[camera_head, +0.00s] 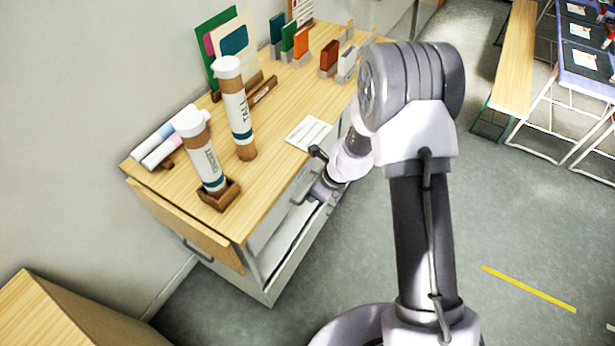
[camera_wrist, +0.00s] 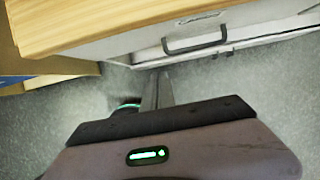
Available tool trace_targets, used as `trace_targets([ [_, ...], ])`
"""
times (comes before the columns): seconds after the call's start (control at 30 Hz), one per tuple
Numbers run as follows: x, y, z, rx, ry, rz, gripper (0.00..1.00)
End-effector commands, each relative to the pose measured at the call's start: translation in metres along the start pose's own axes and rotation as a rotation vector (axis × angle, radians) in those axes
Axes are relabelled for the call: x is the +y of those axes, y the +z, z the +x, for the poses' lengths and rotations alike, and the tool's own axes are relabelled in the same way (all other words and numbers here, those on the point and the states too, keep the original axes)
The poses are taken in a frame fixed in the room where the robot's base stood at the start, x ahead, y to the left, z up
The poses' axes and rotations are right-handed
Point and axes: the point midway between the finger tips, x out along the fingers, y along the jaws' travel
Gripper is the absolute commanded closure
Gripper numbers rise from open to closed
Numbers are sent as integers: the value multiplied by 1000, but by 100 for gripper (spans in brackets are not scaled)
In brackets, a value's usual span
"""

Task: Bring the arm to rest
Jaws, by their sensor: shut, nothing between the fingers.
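My arm reaches down to the front of the wooden-topped cabinet (camera_head: 272,172). Its end, my gripper (camera_wrist: 160,76), shows in the wrist view with its narrow fingers together and nothing between them. In the head view the wrist and part of the gripper are seen beside the cabinet, and the fingertips are hard to make out. In the wrist view the dark drawer handle (camera_wrist: 196,48) is just beyond and right of the fingertips. The fingers look apart from it, with floor behind them.
Two upright tubes (camera_head: 238,108) (camera_head: 205,158), a white card (camera_head: 309,133), rolled paper (camera_head: 160,152) and several upright coloured blocks (camera_head: 301,43) stand or lie on the cabinet top. A wooden panel with a handle (camera_head: 197,250) is at its left side. Grey floor (camera_head: 520,240) is open at right.

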Motion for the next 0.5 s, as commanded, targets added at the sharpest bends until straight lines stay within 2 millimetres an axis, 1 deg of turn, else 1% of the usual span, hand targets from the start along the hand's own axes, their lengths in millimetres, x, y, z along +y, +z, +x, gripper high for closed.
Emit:
trace_targets([
  [0.1, 0, 2, -3, -4, -2, -12, 100],
  [0.17, -2, 10, -17, -23, -10, -71, 100],
  [0.23, 0, 28, -52, -61, -31, -220, 100],
  [0.27, 3, 36, -72, -80, -45, -308, 100],
  [0.3, 11, 44, -102, -99, -65, -444, 100],
  [0.33, 19, 47, -125, -109, -82, -551, 100],
  [0.37, 29, 48, -147, -114, -99, -659, 100],
  [0.4, 44, 47, -175, -113, -125, -803, 100],
  [0.43, 57, 43, -194, -106, -144, -912, 100],
  [0.47, 71, 36, -212, -93, -164, -1020, 100],
  [0.5, 89, 25, -232, -67, -191, -1161, 100],
])
